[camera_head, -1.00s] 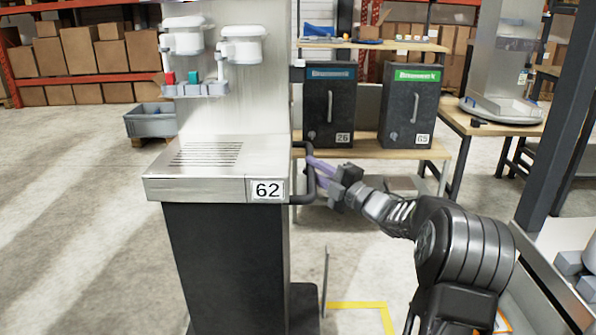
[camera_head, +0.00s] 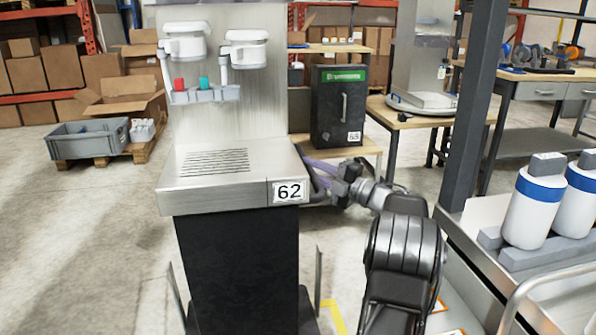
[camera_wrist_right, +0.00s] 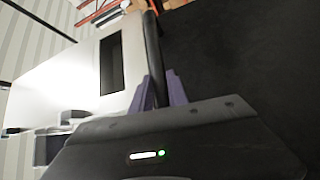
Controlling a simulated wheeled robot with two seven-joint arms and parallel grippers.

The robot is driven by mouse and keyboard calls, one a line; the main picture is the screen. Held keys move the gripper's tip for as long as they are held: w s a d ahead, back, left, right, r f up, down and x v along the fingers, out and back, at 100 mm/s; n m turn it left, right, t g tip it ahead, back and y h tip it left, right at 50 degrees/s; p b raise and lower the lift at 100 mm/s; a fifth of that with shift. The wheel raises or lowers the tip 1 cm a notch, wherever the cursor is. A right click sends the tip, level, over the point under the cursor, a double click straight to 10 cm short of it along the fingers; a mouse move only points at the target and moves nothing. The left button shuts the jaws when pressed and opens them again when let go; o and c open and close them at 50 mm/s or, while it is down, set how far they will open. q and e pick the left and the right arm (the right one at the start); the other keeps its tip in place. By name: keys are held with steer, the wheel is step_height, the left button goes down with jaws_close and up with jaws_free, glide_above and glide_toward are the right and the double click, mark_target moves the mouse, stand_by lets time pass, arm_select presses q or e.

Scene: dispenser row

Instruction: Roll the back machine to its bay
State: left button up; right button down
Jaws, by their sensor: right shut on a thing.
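The machine marked 62 (camera_head: 235,265) stands upright in front of me in the head view. It has a dark base, a steel shelf, and two white dispensers with red and teal parts below them. My right gripper (camera_head: 320,170) reaches to its right side, purple fingers at the handle there. In the right wrist view, the fingers (camera_wrist_right: 160,92) are shut on the dark handle bar (camera_wrist_right: 152,50). A yellow floor marking (camera_head: 334,316) shows partly at the machine's lower right; the rest is hidden. My left gripper is not in view.
A dark cabinet with a green label (camera_head: 338,108) stands on a wooden table behind. A grey post (camera_head: 474,100) and a bench with white-and-blue containers (camera_head: 533,208) are close on the right. A grey crate (camera_head: 88,139) sits back left; floor at left is clear.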

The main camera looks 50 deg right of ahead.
steer(key=shift+s+d+r, duration=0.1)
steer(key=shift+d+r, duration=0.15)
steer(key=shift+r, duration=0.05)
steer(key=c, duration=1.7)
jaws_free()
steer(key=shift+a, duration=0.1)
steer(key=shift+o, duration=1.3)
steer(key=shift+w+a, duration=0.15)
steer(key=shift+w, duration=0.1)
steer(key=shift+o, duration=0.7)
steer(key=shift+f, duration=0.15)
steer(key=shift+s, duration=0.1)
